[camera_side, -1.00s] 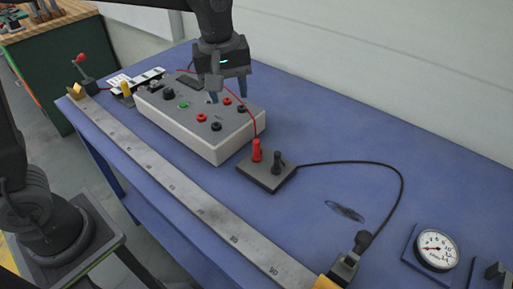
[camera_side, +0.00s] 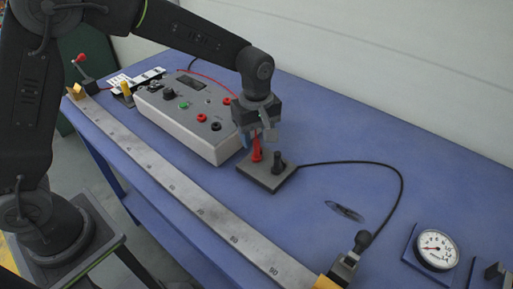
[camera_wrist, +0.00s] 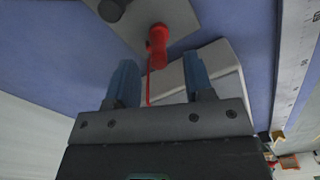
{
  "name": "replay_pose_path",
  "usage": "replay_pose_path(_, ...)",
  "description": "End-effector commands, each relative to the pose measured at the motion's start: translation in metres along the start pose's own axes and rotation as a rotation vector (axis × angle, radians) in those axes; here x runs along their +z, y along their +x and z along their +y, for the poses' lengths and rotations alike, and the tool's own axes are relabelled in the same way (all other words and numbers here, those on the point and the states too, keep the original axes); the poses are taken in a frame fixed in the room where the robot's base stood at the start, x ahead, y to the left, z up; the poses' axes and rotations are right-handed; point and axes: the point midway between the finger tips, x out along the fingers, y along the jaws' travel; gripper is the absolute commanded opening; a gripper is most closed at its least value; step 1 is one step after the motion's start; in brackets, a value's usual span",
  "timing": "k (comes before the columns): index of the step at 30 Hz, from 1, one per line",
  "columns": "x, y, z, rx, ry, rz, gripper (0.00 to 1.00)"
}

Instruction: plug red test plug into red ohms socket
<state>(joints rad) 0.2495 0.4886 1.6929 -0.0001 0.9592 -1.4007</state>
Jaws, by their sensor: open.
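The red test plug (camera_side: 256,152) stands upright in a dark holder plate (camera_side: 268,178), beside a black plug (camera_side: 278,161). My gripper (camera_side: 258,140) is open, pointing down just above and around the red plug's top in the side view. In the wrist view the red plug (camera_wrist: 158,42) lies ahead of the gap between the blue fingers (camera_wrist: 158,82), apart from both. The grey meter box (camera_side: 188,118) is left of the holder. Red sockets show on it, one near its front (camera_side: 202,118) and one farther back (camera_side: 227,101); their labels are unreadable.
A long steel ruler (camera_side: 180,190) runs along the front of the blue bench (camera_side: 310,205). A black cable (camera_side: 385,170) loops from the black plug to a clamp (camera_side: 350,262) at the ruler's end. A dial gauge (camera_side: 436,249) lies at the right.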

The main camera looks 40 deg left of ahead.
Motion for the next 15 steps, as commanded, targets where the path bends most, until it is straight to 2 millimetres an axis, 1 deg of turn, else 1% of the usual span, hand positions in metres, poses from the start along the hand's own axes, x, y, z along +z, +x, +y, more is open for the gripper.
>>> replay_pose_path(9,-0.003,0.043,0.001,-0.005,0.0,-0.001,0.47)
replay_pose_path(12,-0.003,0.05,0.002,-0.002,0.0,0.0,0.47)
replay_pose_path(15,-0.003,0.051,0.002,-0.001,0.0,0.0,0.47)
